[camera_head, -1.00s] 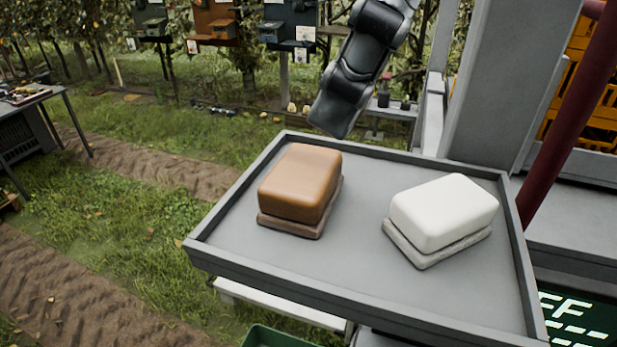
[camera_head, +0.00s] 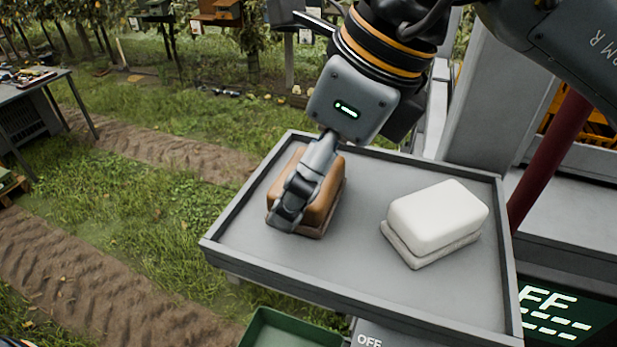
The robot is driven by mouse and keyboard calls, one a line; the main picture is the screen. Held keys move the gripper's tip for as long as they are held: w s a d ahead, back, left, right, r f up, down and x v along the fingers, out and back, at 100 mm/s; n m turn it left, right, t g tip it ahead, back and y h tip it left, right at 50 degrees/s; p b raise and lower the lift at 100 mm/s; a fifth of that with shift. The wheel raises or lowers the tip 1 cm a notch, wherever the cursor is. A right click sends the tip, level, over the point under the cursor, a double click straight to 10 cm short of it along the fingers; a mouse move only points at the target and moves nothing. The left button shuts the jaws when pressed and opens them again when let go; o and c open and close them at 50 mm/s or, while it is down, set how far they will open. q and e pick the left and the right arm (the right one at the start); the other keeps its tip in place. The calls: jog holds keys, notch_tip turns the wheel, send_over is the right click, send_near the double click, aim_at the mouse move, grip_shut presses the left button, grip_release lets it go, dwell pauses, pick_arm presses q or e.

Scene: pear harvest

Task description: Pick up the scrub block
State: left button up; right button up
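Two rounded blocks, each on a flat, rougher base layer, lie on a grey tray (camera_head: 370,290). The brown block (camera_head: 328,196) is on the left and the white block (camera_head: 438,216) on the right. The picture does not settle which one is called the scrub block. My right gripper (camera_head: 287,217) reaches down from above over the brown block, its visible finger along the block's near left side. The finger covers part of the block. The other finger is not clearly seen, so grip and contact are unclear. My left gripper is out of view.
The tray has a raised rim all round, with bare surface between and in front of the blocks. A green bin (camera_head: 290,330) is below its front edge. A dark red post (camera_head: 548,165) stands to the right. A work table (camera_head: 35,95) is at far left.

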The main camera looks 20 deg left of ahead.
jog(key=c, duration=1.1)
jog(key=shift+r, duration=0.5)
notch_tip(320, 180, up, 2)
jog(key=shift+d+r+b, duration=0.1)
jog(key=shift+r+b, duration=0.1)
jog(key=shift+b, duration=0.4)
jog(key=s+d+r+b, duration=0.1)
jog(key=d+r, duration=0.2)
jog(key=d, duration=0.1)
jog(key=s+d+r+b, duration=0.2)
jog(key=d+r, duration=0.1)
jog(key=d, duration=0.1)
jog(key=s+d+r+b, duration=0.2)
jog(key=d+r, duration=0.1)
jog(key=d, duration=0.1)
jog(key=shift+s+d+r, duration=0.25)
jog(key=shift+d+r, duration=0.1)
